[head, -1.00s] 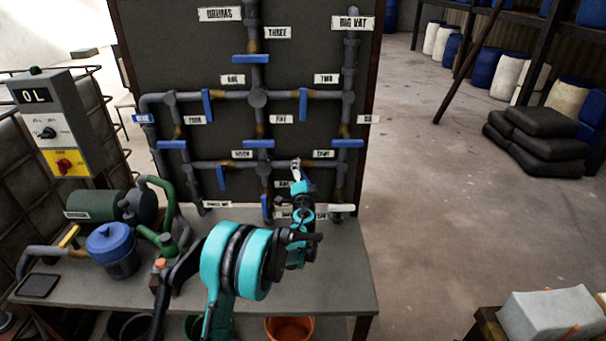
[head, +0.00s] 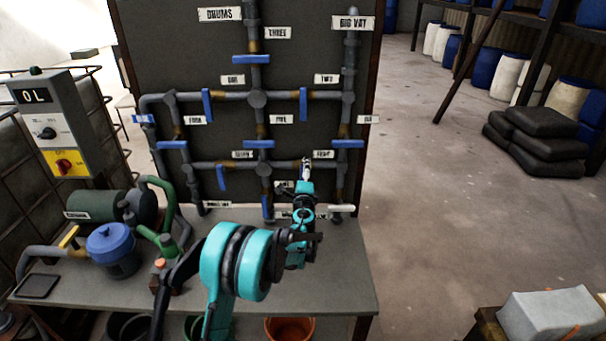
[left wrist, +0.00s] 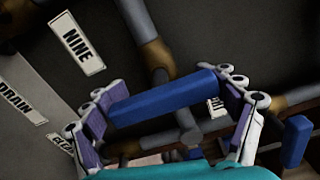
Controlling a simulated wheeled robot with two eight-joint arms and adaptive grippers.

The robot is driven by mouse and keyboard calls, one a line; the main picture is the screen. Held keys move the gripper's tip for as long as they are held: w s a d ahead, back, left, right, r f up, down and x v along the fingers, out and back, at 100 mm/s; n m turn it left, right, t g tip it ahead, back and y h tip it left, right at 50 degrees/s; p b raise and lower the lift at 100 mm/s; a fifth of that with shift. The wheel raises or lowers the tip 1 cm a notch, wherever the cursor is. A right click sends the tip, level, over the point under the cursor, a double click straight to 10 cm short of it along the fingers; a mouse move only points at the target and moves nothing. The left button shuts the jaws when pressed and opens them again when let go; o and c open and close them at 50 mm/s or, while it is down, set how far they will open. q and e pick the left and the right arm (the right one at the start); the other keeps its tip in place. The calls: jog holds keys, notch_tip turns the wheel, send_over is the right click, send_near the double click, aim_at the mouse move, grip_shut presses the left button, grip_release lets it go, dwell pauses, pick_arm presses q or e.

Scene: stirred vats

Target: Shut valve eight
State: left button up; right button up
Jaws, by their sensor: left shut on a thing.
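The board's pipework carries several blue valve handles. Valve eight's label (head: 323,154) is at the lower right, and its blue handle (left wrist: 165,96) shows in the left wrist view. My left gripper (head: 306,165) is at this valve, in front of the horizontal pipe. In the left wrist view my left gripper (left wrist: 168,112) is shut on the handle, with one finger at each end. The handle lies roughly across its pipe (left wrist: 152,45). In the head view the gripper hides the handle. My right gripper is not in view.
The NINE label (left wrist: 77,44) is close by in the left wrist view. Another blue handle (head: 347,143) sits above and right of my gripper. The bench (head: 340,260) below carries a blue-lidded pot (head: 112,250) and a green pump (head: 98,205). Open floor is to the right.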

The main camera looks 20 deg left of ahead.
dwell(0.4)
pick_arm(q)
jog(key=o, duration=1)
jog(key=shift+o, duration=0.2)
jog(key=v, duration=1.2)
